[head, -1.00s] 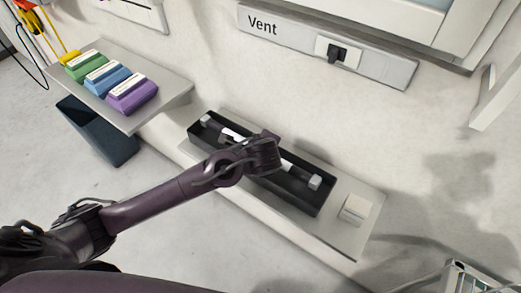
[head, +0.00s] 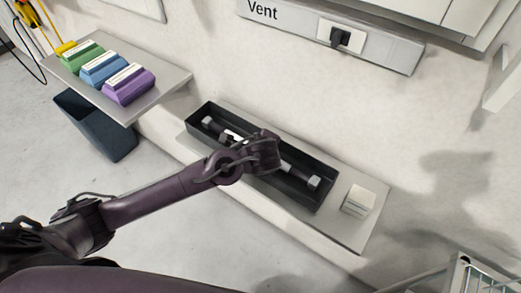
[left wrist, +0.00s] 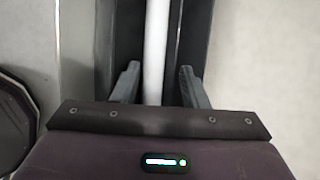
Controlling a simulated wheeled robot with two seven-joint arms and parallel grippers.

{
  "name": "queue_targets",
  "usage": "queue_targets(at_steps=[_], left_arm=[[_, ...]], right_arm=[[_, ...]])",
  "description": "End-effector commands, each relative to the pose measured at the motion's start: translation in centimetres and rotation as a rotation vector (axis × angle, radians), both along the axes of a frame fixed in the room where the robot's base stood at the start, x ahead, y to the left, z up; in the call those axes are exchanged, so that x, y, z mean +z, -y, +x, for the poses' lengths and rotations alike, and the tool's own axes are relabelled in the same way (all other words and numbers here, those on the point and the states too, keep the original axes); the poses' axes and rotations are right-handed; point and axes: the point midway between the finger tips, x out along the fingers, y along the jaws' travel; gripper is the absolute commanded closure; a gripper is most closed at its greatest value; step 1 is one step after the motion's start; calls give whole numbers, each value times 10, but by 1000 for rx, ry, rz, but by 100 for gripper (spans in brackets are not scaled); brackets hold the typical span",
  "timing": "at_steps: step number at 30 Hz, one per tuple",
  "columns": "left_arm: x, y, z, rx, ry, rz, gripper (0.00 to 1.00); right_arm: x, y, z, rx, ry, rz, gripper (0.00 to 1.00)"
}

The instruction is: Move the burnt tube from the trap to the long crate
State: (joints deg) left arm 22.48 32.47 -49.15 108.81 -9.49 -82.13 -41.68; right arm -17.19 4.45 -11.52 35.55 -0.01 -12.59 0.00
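A long black crate (head: 325,199) lies on a low grey shelf along the wall. A tube (head: 297,173) lies lengthwise in it, with a pale middle, dark stretches towards the ends and light grey end caps. My left gripper (head: 272,150) is over the middle of the crate and hides part of the tube in the head view. In the left wrist view the white tube (left wrist: 157,45) runs between the two fingers (left wrist: 160,82). They stand apart with a gap on each side of it. My right gripper is not in view. No trap can be made out.
A small white block (head: 358,201) sits on the shelf (head: 345,235) right of the crate. Green, blue and purple blocks (head: 128,84) stand on an upper-left shelf above a dark bin (head: 95,125). A wall panel marked Vent (head: 375,48) is above. A metal frame (head: 470,270) is at lower right.

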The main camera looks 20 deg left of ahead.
Motion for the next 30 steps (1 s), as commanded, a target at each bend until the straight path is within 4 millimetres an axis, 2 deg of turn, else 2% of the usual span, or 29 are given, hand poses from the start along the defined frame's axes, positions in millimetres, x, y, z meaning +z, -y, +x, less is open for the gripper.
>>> queue_targets(at_steps=[11, 24, 30], left_arm=[[0, 1, -5, -1, -7, 3, 52], [52, 14, -44, -2, -3, 0, 52], [58, 15, -49, -1, -3, 2, 52]], right_arm=[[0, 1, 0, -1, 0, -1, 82], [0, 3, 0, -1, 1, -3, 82], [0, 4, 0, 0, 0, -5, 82]])
